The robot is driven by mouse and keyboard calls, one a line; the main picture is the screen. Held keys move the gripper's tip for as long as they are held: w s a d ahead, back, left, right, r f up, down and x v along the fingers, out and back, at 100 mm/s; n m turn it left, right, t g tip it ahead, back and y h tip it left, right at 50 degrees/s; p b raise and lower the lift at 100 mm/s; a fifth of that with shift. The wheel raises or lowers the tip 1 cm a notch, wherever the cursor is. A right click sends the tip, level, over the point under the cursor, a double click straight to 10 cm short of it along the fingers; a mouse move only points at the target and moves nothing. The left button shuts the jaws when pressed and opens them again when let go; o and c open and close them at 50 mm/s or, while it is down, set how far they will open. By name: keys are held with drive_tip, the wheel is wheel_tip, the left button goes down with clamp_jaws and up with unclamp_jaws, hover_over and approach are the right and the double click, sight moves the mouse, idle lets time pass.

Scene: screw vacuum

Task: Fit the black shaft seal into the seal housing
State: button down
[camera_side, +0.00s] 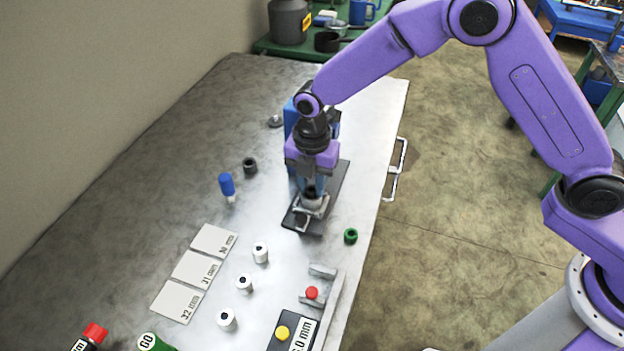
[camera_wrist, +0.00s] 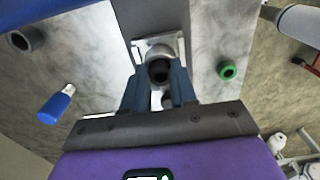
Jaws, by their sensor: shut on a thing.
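My gripper (camera_side: 312,190) points down over the dark base plate, its two blue-grey fingers closed on a black ring-shaped shaft seal (camera_wrist: 159,71). The seal also shows as a dark ring between the fingertips in the side view (camera_side: 311,193). The pale metal seal housing (camera_side: 306,212) is right at the fingertips on the dark plate. In the wrist view the housing (camera_wrist: 150,46) shows behind the seal, which overlaps it. I cannot tell whether the seal touches the housing or sits in its bore; the fingers hide part of both.
A green ring (camera_side: 350,236) lies right of the plate. Several white cylinders (camera_side: 261,252) and size cards (camera_side: 214,240) are in front. A blue block (camera_side: 291,118) stands behind my gripper.

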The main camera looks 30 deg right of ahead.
drive_tip(key=shift+r, duration=0.15)
drive_tip(key=shift+r, duration=0.25)
idle(0.6)
drive_tip(key=shift+f, duration=0.45)
idle(1.1)
drive_tip(key=shift+r, duration=0.15)
drive_tip(key=shift+r, duration=0.3)
idle(1.4)
drive_tip(key=shift+f, duration=0.45)
